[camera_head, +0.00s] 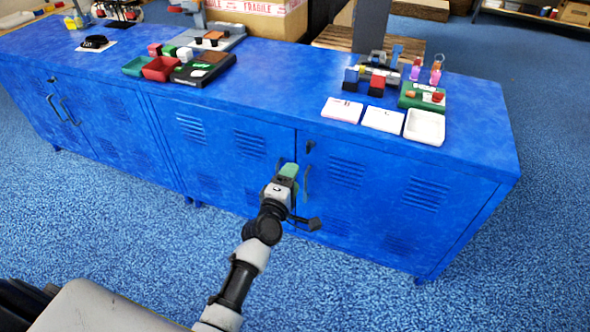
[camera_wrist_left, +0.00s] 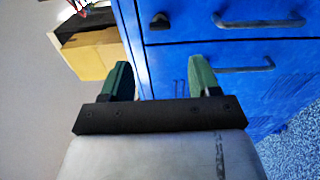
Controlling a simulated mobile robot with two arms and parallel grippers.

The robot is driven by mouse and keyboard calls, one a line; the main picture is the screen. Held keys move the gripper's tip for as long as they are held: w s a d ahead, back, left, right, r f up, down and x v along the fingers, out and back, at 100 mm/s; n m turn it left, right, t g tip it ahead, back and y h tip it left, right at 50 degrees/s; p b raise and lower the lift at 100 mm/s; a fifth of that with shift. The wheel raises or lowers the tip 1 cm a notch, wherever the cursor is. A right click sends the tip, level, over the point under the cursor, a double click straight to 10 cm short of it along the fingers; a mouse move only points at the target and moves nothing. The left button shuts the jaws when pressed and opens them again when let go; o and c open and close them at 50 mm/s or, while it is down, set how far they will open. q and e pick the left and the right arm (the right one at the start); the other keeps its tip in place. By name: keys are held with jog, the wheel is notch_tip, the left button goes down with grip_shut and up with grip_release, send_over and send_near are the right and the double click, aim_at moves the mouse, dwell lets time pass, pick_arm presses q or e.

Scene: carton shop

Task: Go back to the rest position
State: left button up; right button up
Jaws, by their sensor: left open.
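My left gripper (camera_head: 289,171) is in front of the blue cabinet's doors in the head view, below the cabinet top. Its green fingers also show in the left wrist view (camera_wrist_left: 162,76), spread apart with nothing between them. The blue cabinet (camera_head: 420,215) has shut doors. A dark door handle (camera_head: 306,182) is just right of my left gripper in the head view. I cannot tell the exact gap between them. In the wrist view two handles (camera_wrist_left: 260,22) are on the blue front beyond the fingers. My right gripper is not in view.
The cabinet top holds red and green trays (camera_head: 160,68), white trays (camera_head: 425,127), a green box (camera_head: 422,97) and several small blocks. A carton (camera_head: 262,18) stands behind it. The blue carpet (camera_head: 110,230) in front of the cabinet is clear.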

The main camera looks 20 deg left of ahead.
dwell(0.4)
